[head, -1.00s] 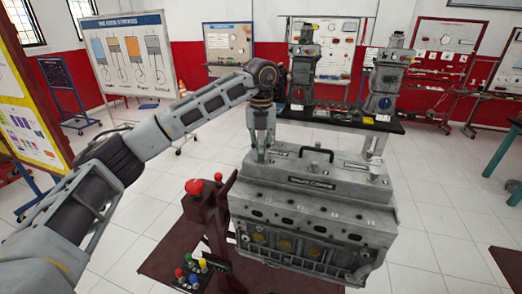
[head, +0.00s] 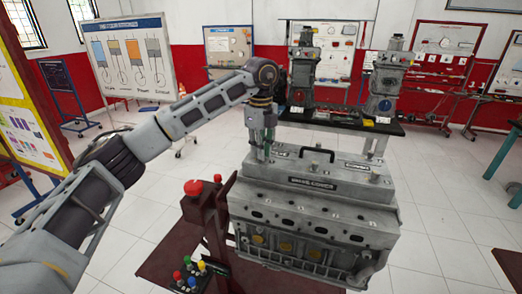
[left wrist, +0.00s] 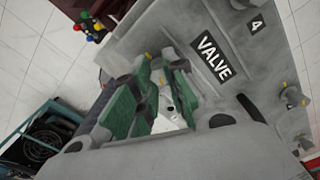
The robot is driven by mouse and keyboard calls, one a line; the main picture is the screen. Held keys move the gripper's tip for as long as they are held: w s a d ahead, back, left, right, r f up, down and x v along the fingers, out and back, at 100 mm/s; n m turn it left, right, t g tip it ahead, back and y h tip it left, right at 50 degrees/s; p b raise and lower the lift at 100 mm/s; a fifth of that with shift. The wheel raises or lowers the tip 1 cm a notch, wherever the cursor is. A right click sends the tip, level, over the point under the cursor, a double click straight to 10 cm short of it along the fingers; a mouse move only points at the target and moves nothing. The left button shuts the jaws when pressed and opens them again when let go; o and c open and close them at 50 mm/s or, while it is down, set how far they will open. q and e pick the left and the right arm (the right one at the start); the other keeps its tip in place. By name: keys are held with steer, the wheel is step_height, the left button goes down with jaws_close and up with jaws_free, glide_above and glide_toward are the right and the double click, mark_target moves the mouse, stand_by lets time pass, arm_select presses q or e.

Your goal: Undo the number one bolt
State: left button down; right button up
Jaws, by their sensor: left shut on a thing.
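The grey engine block (head: 310,225) stands in the middle of the head view. Its valve cover (head: 325,176) is on top, with a black label and a dark handle (head: 318,152). My left gripper (head: 261,158) points down at the cover's back left corner. The left wrist view shows its green-padded fingers (left wrist: 160,62) shut around a small silvery part (left wrist: 166,92), which looks like the bolt. The fingers hide most of it, and I cannot read its number. My right gripper is not in view.
A plate marked 4 (left wrist: 257,24) and yellow-topped studs (left wrist: 291,96) are on the cover. A red stand (head: 205,215) with a red button (head: 193,187) and coloured knobs stands at the engine's left. A black table (head: 340,120) with two engine models is behind.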

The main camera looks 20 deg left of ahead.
arm_select(q)
steer(key=shift+n, duration=2)
steer(key=c, duration=1.4)
jaws_free()
steer(key=shift+r, duration=6)
